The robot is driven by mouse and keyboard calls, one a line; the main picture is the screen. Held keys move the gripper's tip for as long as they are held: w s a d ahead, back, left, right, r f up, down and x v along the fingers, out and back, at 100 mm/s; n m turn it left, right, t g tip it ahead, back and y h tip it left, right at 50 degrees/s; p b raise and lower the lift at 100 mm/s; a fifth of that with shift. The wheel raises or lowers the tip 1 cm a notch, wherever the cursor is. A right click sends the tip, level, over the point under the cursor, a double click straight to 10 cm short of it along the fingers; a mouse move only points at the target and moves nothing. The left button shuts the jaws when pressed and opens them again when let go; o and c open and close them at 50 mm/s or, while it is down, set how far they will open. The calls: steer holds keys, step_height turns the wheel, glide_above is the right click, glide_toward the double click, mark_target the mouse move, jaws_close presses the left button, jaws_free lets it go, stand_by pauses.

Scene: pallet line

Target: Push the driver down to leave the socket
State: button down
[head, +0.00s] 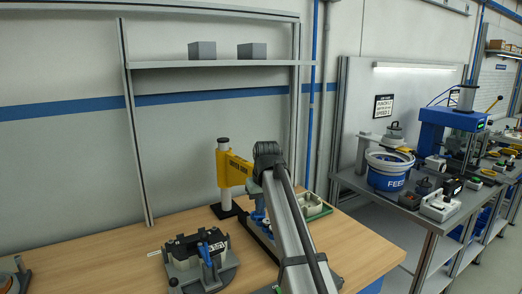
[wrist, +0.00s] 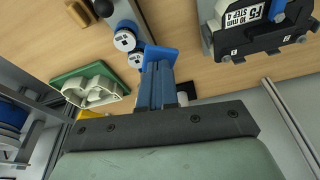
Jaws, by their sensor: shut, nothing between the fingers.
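My gripper (wrist: 159,66) is shut and empty in the wrist view, its blue fingers together, with a wider blue piece at their tips. In the head view it is mostly hidden behind my arm. A grey rack holds round white-labelled sockets (wrist: 124,41), close beside the fingertips to the left; in the head view they show as blue pieces (head: 260,218). I cannot tell whether the fingertips touch one. No separate driver can be made out for sure.
A yellow stand (head: 232,168) on a black base rises beside my arm. A green tray (head: 318,213) with a pale part lies right of the rack. Bare wooden bench (head: 135,240) shows around the fixture. A second bench with a blue feeder (head: 388,178) stands at right.

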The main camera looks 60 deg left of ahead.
mark_target(260, 216)
steer(key=shift+f, duration=2.05)
steer(key=shift+r, duration=4.85)
